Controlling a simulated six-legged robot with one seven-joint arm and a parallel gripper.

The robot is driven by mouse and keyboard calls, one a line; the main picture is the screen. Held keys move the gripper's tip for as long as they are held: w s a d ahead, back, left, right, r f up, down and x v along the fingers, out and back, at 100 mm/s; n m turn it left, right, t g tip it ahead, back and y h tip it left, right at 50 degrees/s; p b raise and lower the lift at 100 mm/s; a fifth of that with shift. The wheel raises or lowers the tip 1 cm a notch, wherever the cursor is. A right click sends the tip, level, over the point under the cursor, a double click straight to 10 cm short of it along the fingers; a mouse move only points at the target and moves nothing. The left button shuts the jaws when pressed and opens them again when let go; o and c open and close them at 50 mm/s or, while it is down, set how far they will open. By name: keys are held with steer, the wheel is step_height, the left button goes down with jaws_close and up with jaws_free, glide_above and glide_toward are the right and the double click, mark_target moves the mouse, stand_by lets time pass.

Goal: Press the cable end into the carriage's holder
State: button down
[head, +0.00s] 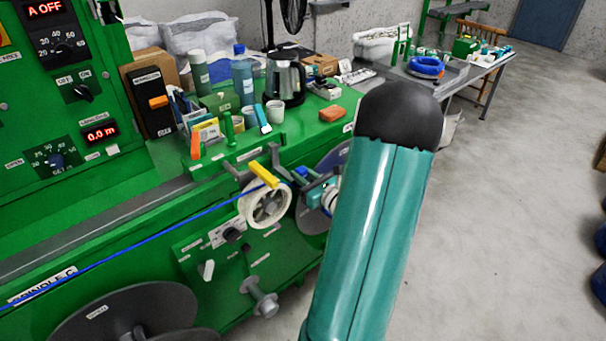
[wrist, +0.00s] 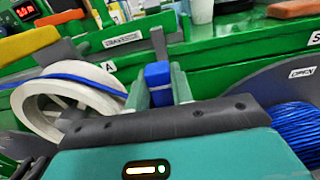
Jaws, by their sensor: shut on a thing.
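The blue cable (head: 150,226) runs taut from the lower left to the white wheel (head: 266,204). In the wrist view the cable (wrist: 85,80) passes across the white wheel (wrist: 32,112) towards my gripper. My gripper (wrist: 160,88) is shut on the blue cable end (wrist: 157,74), which stands up between its two teal fingers. A grey upright piece (wrist: 158,45) shows just behind the cable end; I cannot tell whether it is the carriage's holder or whether they touch. In the head view my gripper (head: 306,184) is just right of the wheel, partly hidden by my arm.
A yellow lever (head: 263,175) sits above the wheel. The green machine top holds a kettle (head: 285,78), bottles, cups and an orange block (head: 332,113). A spool of blue cable (wrist: 298,130) is at the right in the wrist view.

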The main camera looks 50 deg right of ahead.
steer(key=c, duration=1.1)
jaws_free()
steer(key=shift+c, duration=0.2)
steer(key=shift+s, duration=0.1)
steer(key=v, duration=0.8)
stand_by(0.5)
